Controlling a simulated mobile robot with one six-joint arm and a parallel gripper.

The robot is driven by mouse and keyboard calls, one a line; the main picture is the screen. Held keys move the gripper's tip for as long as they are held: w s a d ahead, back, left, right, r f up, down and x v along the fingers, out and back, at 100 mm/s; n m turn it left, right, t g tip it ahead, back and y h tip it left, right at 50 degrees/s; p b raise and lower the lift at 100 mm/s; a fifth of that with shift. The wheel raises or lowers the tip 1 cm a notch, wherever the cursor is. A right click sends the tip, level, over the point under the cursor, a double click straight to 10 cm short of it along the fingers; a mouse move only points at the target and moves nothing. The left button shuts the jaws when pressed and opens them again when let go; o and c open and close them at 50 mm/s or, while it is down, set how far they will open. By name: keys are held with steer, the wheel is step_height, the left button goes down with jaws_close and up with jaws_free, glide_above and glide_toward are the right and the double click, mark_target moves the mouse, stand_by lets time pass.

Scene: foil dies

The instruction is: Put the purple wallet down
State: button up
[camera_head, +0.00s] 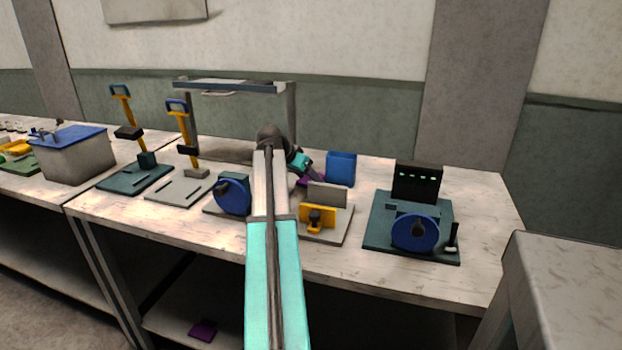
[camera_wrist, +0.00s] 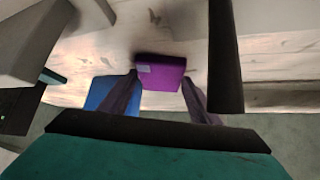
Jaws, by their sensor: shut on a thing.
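The purple wallet (camera_wrist: 160,72) sits between the two dark fingertips of my gripper (camera_wrist: 160,80) in the wrist view, with a small pale patch on its left side. My gripper is shut on it. In the head view my gripper (camera_head: 313,178) is over the back of the middle workbench, just left of the blue open-topped box (camera_head: 341,170). Only a sliver of purple shows there, the rest hidden by my arm and a grey upright plate. I cannot tell whether the wallet touches the bench top. A second purple flat thing (camera_head: 203,330) lies on the lower shelf.
The grey fixture with a yellow clamp (camera_head: 317,217) stands in front of my gripper. A press with a blue wheel (camera_head: 415,232) is to the right, and another blue wheel (camera_head: 234,197) to the left. Lever presses (camera_head: 180,130) and a metal frame (camera_head: 291,110) stand further left and back.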

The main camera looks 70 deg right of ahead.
mark_target(307, 181)
steer(key=shift+r, duration=0.25)
steer(key=shift+c, duration=0.6)
step_height(307, 181, up, 17)
steer(key=shift+r, duration=0.2)
stand_by(0.4)
